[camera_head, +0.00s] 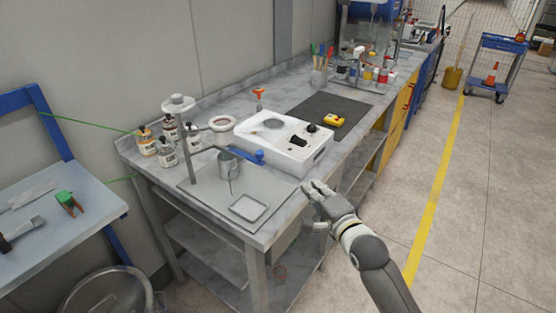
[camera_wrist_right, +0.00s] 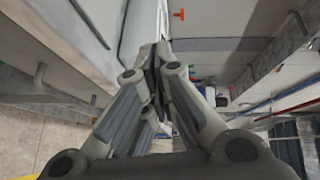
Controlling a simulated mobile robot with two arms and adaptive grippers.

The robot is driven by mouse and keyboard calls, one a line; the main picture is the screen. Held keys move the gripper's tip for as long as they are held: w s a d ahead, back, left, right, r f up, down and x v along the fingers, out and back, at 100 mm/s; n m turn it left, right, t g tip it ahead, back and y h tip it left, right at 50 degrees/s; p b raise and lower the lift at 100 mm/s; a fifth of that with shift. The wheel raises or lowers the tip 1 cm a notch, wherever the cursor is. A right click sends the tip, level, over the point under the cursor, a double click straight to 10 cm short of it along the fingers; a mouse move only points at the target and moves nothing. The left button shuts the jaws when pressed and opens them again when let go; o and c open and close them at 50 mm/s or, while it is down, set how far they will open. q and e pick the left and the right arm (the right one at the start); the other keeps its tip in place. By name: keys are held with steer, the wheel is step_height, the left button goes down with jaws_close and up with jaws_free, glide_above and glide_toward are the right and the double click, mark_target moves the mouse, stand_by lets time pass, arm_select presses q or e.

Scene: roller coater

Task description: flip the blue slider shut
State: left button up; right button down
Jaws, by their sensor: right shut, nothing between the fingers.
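A blue piece (camera_head: 252,156), which looks like the blue slider, shows at the left side of the white box-like machine (camera_head: 310,160) on the workbench. It is small, and I cannot tell how far open it stands. My right gripper (camera_head: 316,188) is beyond the bench's front edge, just in front of the machine's near right corner and apart from the blue piece. In the right wrist view the fingers of the right gripper (camera_wrist_right: 157,58) are together and empty. I cannot make out the blue slider there. My left gripper is not in view.
Open floor (camera_head: 480,190) lies to the right.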

steer(key=shift+m+t+y, duration=0.4)
steer(key=shift+y, duration=0.1)
steer(key=r, duration=0.3)
steer(key=a+r, duration=0.1)
steer(key=r, duration=0.1)
steer(key=shift+s, duration=0.3)
steer(key=w+a+p, duration=0.2)
steer(key=w+a, duration=0.6)
steer(key=shift+w+f+p, duration=0.15)
steer(key=shift+w+p, duration=0.15)
